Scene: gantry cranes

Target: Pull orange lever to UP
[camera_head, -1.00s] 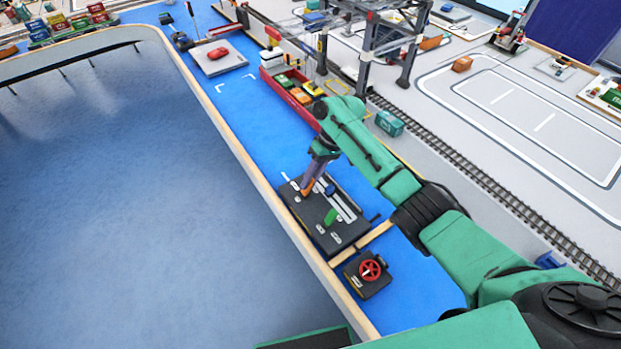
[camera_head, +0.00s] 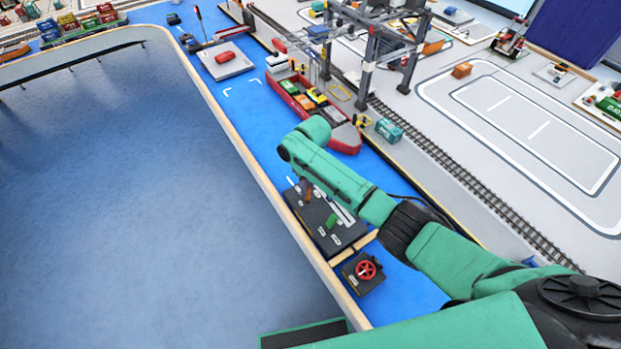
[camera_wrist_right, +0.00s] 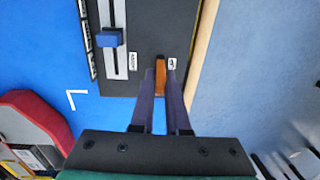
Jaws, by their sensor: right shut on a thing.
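The orange lever (camera_wrist_right: 159,77) stands on the dark control panel (camera_wrist_right: 144,25), between two small white labels that I cannot read for sure. My right gripper (camera_wrist_right: 160,75) is shut on the lever, one finger on each side. In the head view the panel (camera_head: 322,240) lies on the blue strip, and my right gripper (camera_head: 306,188) reaches down to its far end, partly hidden by my forearm. My left gripper is out of view.
The blue slider (camera_wrist_right: 109,38) is beside the lever, and a green lever (camera_head: 331,222) is nearer on the panel. A red handwheel box (camera_head: 366,270) stands close by. A red ship (camera_head: 342,135) and gantry crane (camera_head: 372,50) lie beyond. A wooden edge (camera_head: 262,180) borders the panel side.

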